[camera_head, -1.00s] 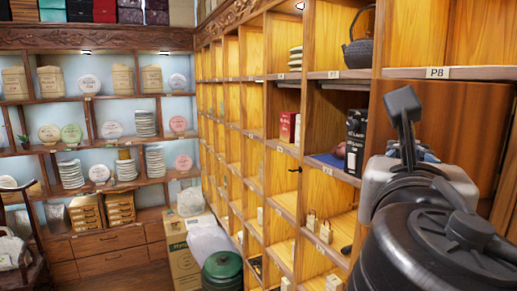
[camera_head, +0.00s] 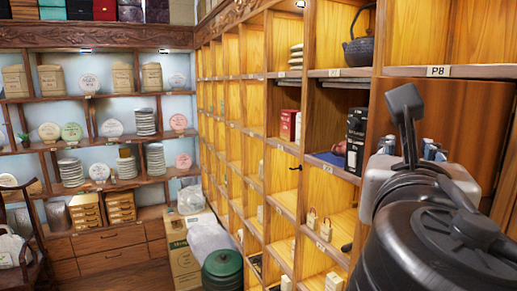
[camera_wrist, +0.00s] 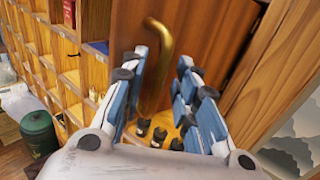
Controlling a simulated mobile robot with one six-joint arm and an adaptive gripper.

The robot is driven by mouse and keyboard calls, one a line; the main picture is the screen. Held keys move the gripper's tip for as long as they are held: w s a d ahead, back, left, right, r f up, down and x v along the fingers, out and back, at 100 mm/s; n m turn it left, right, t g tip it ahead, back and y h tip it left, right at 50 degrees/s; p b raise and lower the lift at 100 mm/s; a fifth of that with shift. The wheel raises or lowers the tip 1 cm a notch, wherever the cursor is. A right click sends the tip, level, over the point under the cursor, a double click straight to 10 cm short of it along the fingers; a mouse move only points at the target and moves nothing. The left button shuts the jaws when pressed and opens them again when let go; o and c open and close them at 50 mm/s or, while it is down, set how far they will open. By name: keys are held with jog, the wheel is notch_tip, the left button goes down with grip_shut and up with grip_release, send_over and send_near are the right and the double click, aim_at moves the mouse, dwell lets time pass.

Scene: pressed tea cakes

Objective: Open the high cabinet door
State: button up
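A brown wooden cabinet door (camera_head: 455,115) is under the shelf edge marked P8, at the right of the head view. It appears closed. In the wrist view the same door (camera_wrist: 205,30) carries a curved brass handle (camera_wrist: 158,62). My gripper (camera_wrist: 165,58) is open, with blue-padded fingers apart on either side of the handle in the picture. I cannot tell whether the fingers touch it or stop short of it. In the head view, my arm hides the handle and most of my gripper (camera_head: 432,150).
A wooden cubby wall (camera_head: 285,150) stands left of the door, with a dark teapot (camera_head: 358,50) and boxes in it. Several small dark-topped jars (camera_wrist: 160,137) stand below the handle. A green drum (camera_wrist: 38,130) stands on the floor at the left.

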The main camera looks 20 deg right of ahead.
jog(key=shift+a, duration=0.15)
jog(key=v, duration=0.7)
jog(key=shift+s, duration=0.15)
dwell(0.6)
dwell(0.3)
